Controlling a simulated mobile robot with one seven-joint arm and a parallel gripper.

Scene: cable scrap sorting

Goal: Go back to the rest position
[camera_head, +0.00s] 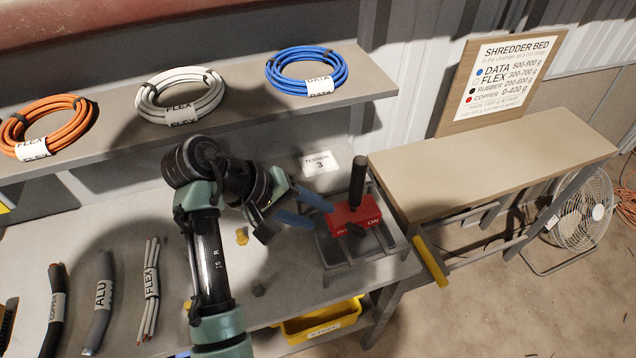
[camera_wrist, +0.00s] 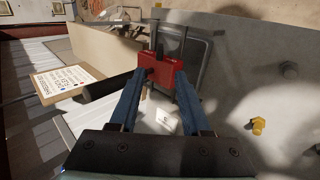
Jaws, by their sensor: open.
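My gripper (camera_head: 300,211) has blue fingers and is near the red block (camera_head: 353,214) with a black upright handle. In the wrist view my gripper (camera_wrist: 158,78) is open, with its two blue fingers spread. The red block (camera_wrist: 160,68) shows beyond the fingertips there, on a dark tray. My arm is bent over the middle of the grey workbench (camera_head: 90,235).
A shelf holds orange (camera_head: 50,123), white (camera_head: 182,93) and blue (camera_head: 306,71) cable coils. Labelled cable pieces (camera_head: 102,300) lie at left. A yellow bin (camera_head: 325,322) hangs below the front edge. A wooden-topped bench (camera_head: 490,165), sign (camera_head: 496,85) and fan (camera_head: 582,210) stand at right.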

